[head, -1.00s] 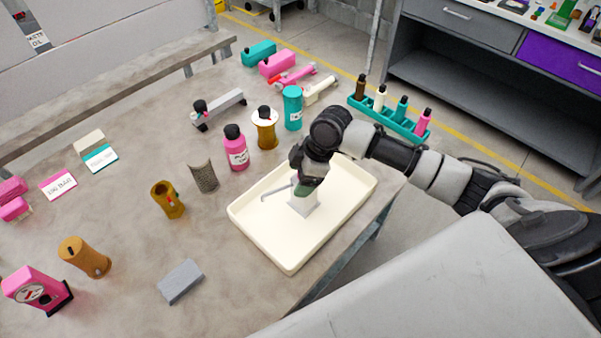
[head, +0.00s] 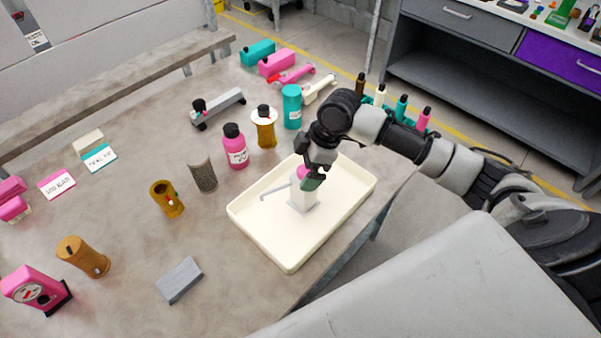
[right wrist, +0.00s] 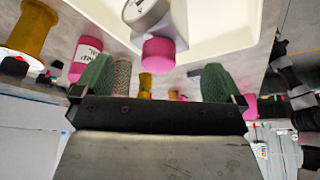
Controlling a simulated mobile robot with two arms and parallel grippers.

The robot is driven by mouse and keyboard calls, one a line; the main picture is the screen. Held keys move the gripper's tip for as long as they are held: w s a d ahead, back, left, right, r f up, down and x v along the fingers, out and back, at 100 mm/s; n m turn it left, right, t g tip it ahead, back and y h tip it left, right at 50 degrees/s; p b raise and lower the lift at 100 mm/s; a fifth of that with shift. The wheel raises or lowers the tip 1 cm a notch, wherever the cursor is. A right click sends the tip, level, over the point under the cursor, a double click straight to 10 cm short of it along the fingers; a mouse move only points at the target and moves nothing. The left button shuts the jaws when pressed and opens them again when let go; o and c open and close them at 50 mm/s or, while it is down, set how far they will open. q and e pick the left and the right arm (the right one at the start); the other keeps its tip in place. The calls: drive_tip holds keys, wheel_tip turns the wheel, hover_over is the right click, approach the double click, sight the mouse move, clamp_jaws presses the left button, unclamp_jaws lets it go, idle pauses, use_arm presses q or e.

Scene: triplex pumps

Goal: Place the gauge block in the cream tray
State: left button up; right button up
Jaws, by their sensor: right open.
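The gauge block looks to be the flat grey block (head: 180,280), lying on the table in front of and left of the cream tray (head: 272,235). The tray also shows at the top of the right wrist view (right wrist: 225,28). A pale, pink-capped item with a thin side spout (head: 303,199) stands in the tray; its pink cap (right wrist: 159,52) shows in the right wrist view. My right gripper (head: 312,180) is over the tray, close to that cap. Its green fingers (right wrist: 154,84) are apart, with nothing held between them. My left gripper is not in view.
A pink bottle (head: 236,148), an amber bottle (head: 265,130) and a teal canister (head: 292,108) stand behind the tray. A mesh cylinder (head: 203,177) and a brass cup (head: 167,198) stand left of it. The table around the grey block is clear.

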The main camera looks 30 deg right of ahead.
drive_tip(key=v, duration=0.8)
drive_tip(key=shift+r+b, duration=0.2)
drive_tip(key=shift+b, duration=0.1)
